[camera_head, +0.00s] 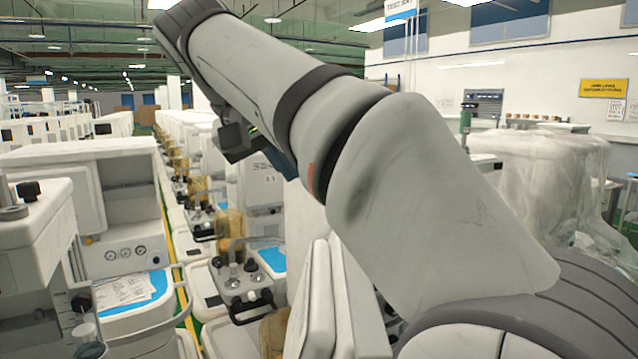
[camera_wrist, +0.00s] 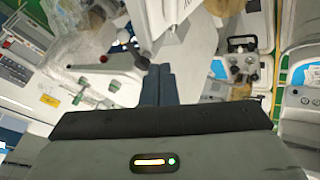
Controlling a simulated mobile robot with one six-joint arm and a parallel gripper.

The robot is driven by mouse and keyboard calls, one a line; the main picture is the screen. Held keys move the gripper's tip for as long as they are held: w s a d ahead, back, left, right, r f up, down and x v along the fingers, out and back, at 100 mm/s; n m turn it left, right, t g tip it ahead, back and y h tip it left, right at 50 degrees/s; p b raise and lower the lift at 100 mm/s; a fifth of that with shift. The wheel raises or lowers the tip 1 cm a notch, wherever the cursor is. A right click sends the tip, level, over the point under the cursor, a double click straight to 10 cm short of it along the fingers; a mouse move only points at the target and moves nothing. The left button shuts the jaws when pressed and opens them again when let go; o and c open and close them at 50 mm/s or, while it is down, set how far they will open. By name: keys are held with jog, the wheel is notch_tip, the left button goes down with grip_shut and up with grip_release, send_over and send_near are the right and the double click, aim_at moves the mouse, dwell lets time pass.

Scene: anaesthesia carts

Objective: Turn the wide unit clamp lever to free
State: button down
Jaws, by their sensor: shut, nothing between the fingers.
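My gripper (camera_wrist: 160,72) shows in the wrist view with its two dark blue fingers together and nothing between them. In the head view my arm crosses the middle and I cannot make out the fingertips. I cannot pick out the wide unit clamp lever for certain. In the wrist view a bar with a dark knob (camera_wrist: 140,61) lies just beyond and left of the fingertips, with a small red tip (camera_wrist: 103,59) on its left. Whether this is the lever is unclear. The fingers look apart from it, though depth is hard to judge.
An anaesthesia cart (camera_head: 125,205) with gauges stands at left. A unit with black handles and knobs (camera_head: 240,290) stands at centre; a similar one shows in the wrist view (camera_wrist: 243,62). Plastic-wrapped equipment (camera_head: 545,175) is at right. A narrow floor strip (camera_head: 181,300) separates the carts.

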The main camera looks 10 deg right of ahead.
jog(key=x, duration=0.9)
jog(key=shift+w+d+f, duration=0.15)
jog(key=shift+f, duration=0.05)
jog(key=shift+w+d+r+p, duration=0.1)
jog(key=shift+d+r+p, duration=0.05)
jog(key=shift+d, duration=0.85)
jog(key=shift+w+d+r+p, duration=0.1)
jog(key=shift+d+r+p, duration=0.05)
jog(key=shift+d, duration=0.85)
